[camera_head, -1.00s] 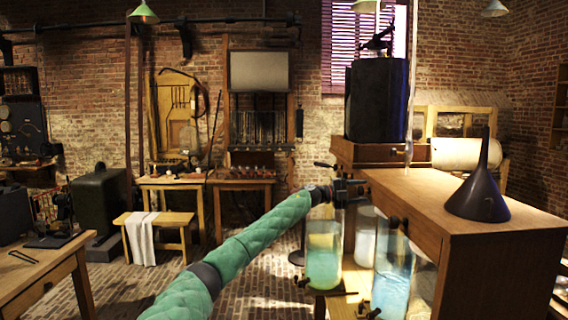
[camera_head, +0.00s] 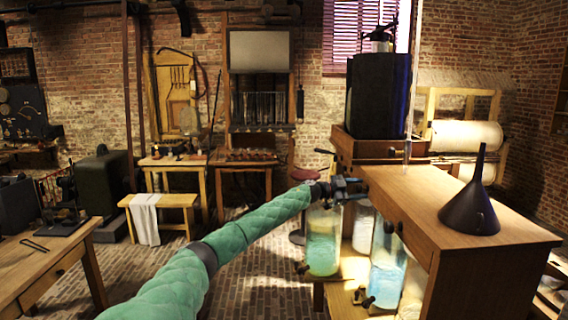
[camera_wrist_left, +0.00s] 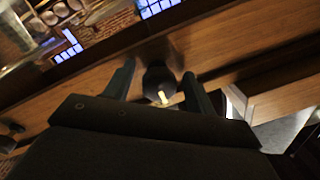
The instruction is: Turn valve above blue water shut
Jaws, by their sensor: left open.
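A glass jar with blue water (camera_head: 387,272) stands under the front of the wooden cabinet. A dark valve knob (camera_head: 389,227) shows at its top. A jar with green-yellow liquid (camera_head: 323,240) stands to its left. My left gripper (camera_head: 350,188) is by the cabinet's left front edge, above the green jar and up-left of the blue one. In the wrist view my left gripper (camera_wrist_left: 160,88) is open, its two fingers on either side of a dark round knob (camera_wrist_left: 157,78) with a pale tip. I cannot tell which knob it is, or whether the fingers touch it. My right gripper is not in view.
A black funnel (camera_head: 470,205) stands on the wooden cabinet (camera_head: 480,250). A dark box (camera_head: 378,97) stands behind it. Another dark handle (camera_head: 325,151) sticks out above the green jar. A wooden table (camera_head: 40,268) is at the left. Brick floor between is clear.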

